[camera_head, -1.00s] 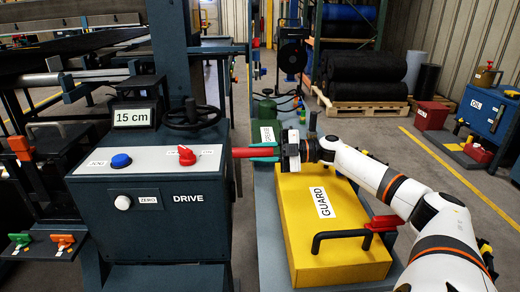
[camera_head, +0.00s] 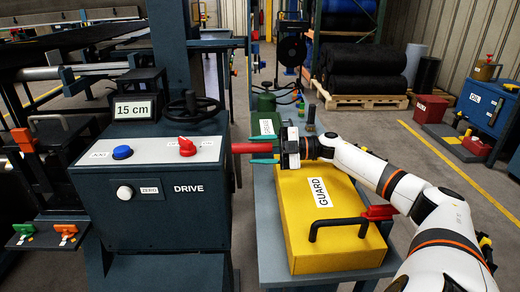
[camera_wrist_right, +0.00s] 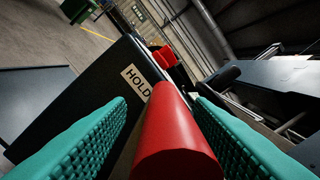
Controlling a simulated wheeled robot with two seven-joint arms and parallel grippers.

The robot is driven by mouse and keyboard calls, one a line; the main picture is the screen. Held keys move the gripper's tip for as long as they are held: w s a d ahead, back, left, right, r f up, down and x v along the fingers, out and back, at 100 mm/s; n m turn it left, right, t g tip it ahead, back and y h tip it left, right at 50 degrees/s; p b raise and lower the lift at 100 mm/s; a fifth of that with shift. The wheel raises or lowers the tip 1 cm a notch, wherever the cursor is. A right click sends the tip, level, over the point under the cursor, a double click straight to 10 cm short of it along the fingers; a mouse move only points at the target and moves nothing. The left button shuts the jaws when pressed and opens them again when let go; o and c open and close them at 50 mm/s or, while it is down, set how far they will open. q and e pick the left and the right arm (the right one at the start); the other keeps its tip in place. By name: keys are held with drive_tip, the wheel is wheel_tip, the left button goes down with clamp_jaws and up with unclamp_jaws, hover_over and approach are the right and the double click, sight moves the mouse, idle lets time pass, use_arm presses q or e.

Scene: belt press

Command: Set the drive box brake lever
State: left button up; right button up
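The dark drive box (camera_head: 150,190) stands at the left, marked DRIVE, with a display reading 15 cm. Its red brake lever (camera_head: 250,148) sticks out from the right side, about level in the head view. My right gripper (camera_head: 263,151) is at the lever's outer end, its teal fingers spread above and below it. In the right wrist view the red lever (camera_wrist_right: 178,135) lies between the two fingers, with gaps showing on both sides. A HOLD label (camera_wrist_right: 136,82) is on the dark panel beside the lever. My left gripper is not in view.
A yellow guard (camera_head: 325,215) with a black handle lies on the bench below my right arm. A red selector knob (camera_head: 187,147), a blue button (camera_head: 122,152) and a black handwheel (camera_head: 190,108) are on the drive box. A blue oil cabinet (camera_head: 487,110) stands far right.

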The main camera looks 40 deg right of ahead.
drive_tip(key=p+v, duration=0.1)
drive_tip(key=v, duration=0.9)
drive_tip(key=shift+s+d, duration=0.2)
drive_tip(key=shift+d, duration=0.1)
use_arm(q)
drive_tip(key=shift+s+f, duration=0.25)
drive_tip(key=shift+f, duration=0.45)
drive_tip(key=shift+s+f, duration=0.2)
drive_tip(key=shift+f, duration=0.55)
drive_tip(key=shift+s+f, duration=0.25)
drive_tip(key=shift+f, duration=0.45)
use_arm(e)
drive_tip(key=shift+s+d, duration=0.4)
drive_tip(key=shift+d, duration=0.05)
drive_tip(key=shift+r, duration=0.15)
